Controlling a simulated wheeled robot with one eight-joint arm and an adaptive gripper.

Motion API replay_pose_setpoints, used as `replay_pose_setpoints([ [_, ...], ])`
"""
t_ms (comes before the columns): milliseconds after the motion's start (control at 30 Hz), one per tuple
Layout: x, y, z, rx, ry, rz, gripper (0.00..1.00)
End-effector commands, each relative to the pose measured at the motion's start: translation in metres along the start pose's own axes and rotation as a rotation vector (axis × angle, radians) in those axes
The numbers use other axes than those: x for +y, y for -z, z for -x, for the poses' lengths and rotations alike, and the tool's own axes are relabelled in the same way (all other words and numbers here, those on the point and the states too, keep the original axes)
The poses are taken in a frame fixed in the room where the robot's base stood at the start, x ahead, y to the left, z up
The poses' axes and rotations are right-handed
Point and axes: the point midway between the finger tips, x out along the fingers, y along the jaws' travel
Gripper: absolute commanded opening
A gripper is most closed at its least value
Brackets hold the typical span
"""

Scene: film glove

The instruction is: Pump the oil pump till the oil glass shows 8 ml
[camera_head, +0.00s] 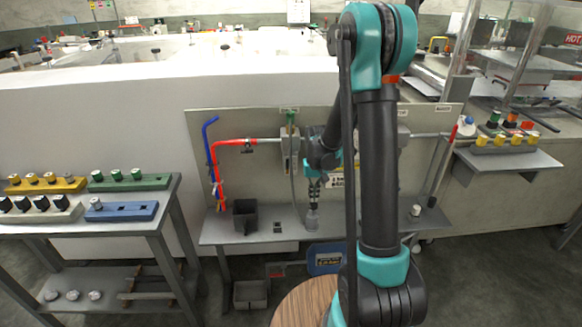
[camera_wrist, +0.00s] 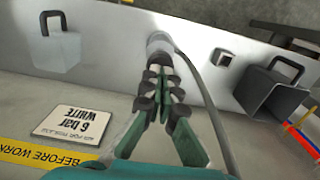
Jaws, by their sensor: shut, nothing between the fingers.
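A small grey cylinder, which looks like the oil pump (camera_head: 312,219), stands upright on the narrow grey shelf in the head view. Its round head (camera_wrist: 160,42) shows at the top middle of the wrist view, and a thin grey hose (camera_wrist: 212,104) curves away from it. My gripper (camera_head: 313,200) points down just above the pump. In the wrist view my gripper (camera_wrist: 160,76) has its fingers together and empty, with the tips at or very near the pump head; contact cannot be told. I cannot make out the oil glass or its level.
A grey panel (camera_head: 230,170) stands behind the shelf (camera_head: 222,236), with a red pipe (camera_head: 232,143) and a grey unit (camera_head: 290,147). A dark open box (camera_head: 245,216) stands left of the pump. My arm hides part of the shelf. A round wooden top (camera_head: 292,306) is in front.

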Motion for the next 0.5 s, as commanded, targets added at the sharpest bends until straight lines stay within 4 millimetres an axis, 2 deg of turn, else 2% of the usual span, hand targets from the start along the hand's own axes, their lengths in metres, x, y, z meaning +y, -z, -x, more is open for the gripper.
replay_pose_setpoints([
  [500,0.0000,0.0000,-0.0096,0.000,0.000,0.000,0.00],
])
